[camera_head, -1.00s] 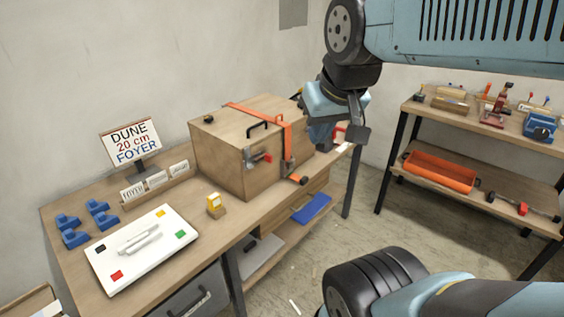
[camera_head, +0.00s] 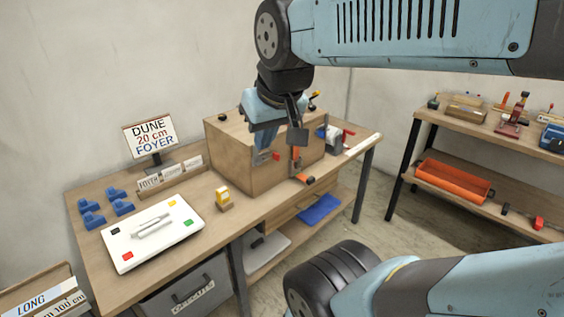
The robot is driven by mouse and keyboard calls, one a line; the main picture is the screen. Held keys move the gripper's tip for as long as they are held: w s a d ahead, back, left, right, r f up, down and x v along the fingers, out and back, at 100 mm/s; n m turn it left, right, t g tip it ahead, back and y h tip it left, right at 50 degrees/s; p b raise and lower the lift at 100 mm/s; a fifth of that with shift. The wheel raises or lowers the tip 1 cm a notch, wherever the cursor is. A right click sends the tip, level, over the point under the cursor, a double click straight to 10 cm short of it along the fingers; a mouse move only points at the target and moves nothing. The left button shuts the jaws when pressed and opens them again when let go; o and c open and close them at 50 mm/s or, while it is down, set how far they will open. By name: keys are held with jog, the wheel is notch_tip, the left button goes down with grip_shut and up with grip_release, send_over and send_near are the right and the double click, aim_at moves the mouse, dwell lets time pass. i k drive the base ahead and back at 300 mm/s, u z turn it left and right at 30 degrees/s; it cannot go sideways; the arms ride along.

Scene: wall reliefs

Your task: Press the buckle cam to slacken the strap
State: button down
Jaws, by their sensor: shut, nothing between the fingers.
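The wooden box (camera_head: 228,153) stands on the workbench. The orange strap (camera_head: 296,154) shows as a short length on its front face, with a free end (camera_head: 305,179) hanging at the lower edge. The metal buckle with its cam (camera_head: 294,168) is on that strap, small and partly covered by my wrist. My gripper (camera_head: 263,150) points down in front of the box, left of the buckle, and looks shut and empty. I cannot tell whether it touches the box or the red-handled latch (camera_head: 275,156) beside it. The strap's top run is hidden by my arm.
A blue vise-like tool (camera_head: 329,137) stands right of the box. Shelving with an orange tray (camera_head: 452,180) is at right; floor between is clear.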

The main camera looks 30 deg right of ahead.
aim_at(298, 163)
jog(key=z, duration=0.2)
jog(key=k, duration=0.55)
jog(key=z, duration=0.7)
jog(key=i, duration=0.5)
jog(key=u, duration=0.1)
